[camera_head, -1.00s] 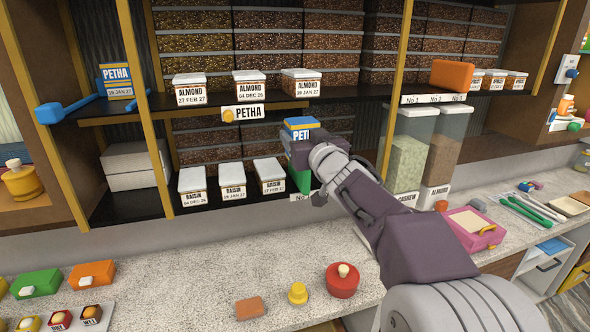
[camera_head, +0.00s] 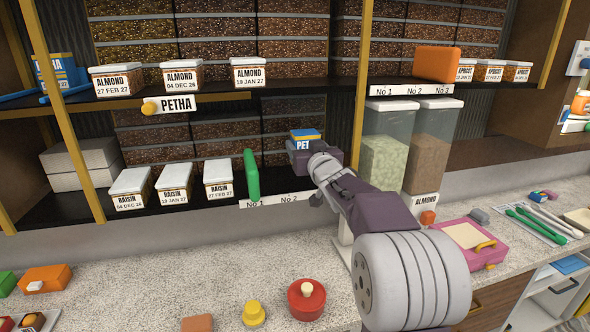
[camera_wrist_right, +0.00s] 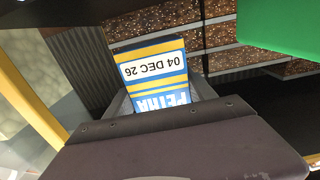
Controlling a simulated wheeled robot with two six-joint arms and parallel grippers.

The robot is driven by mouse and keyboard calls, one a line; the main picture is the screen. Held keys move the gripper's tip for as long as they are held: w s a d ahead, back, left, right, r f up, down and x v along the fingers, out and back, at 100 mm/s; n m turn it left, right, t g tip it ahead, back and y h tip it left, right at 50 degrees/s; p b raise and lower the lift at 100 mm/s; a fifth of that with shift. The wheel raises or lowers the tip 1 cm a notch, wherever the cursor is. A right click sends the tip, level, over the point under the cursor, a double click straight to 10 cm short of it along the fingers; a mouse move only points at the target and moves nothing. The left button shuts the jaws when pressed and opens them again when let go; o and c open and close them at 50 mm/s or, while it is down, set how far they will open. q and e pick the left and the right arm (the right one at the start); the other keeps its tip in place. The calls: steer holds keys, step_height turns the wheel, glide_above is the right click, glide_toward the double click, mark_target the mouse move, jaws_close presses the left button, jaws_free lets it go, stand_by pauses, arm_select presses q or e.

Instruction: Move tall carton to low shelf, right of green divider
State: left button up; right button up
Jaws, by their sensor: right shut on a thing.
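The tall carton (camera_head: 305,135), blue and yellow with a PETHA label, is in my right gripper (camera_head: 316,160) in the low shelf bay. In the right wrist view the carton (camera_wrist_right: 152,75) sits between the jaws, its label upside down with the date 04 DEC 26. The green divider (camera_head: 252,175) stands on the low shelf (camera_head: 225,203), left of the carton with a gap between them. It also shows at the upper right of the wrist view (camera_wrist_right: 280,28). The gripper hides the carton's base, so I cannot tell whether it touches the shelf. My left gripper is out of view.
Raisin boxes (camera_head: 175,184) stand left of the divider. Tall clear containers (camera_head: 385,150) stand close on the right, beside a yellow post (camera_head: 362,80). The upper shelf (camera_head: 300,88) runs overhead. A red lidded pot (camera_head: 307,300) is on the counter below.

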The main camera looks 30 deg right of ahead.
steer(key=shift+w+f, duration=0.2)
steer(key=shift+w, duration=0.25)
steer(key=shift+w+f, duration=0.2)
steer(key=shift+w, duration=0.25)
steer(key=shift+w+a, duration=0.15)
steer(key=shift+w, duration=0.15)
steer(key=shift+a, duration=0.15)
steer(key=f, duration=0.3)
steer(key=shift+s+f+b, duration=0.3)
steer(key=shift+f+b, duration=0.05)
steer(key=shift+b, duration=0.05)
steer(key=shift+w+d+f, duration=0.2)
steer(key=shift+s+a+f+b, duration=0.15)
steer(key=shift+b, duration=0.15)
steer(key=o, duration=1.6)
steer(key=shift+o, duration=0.2)
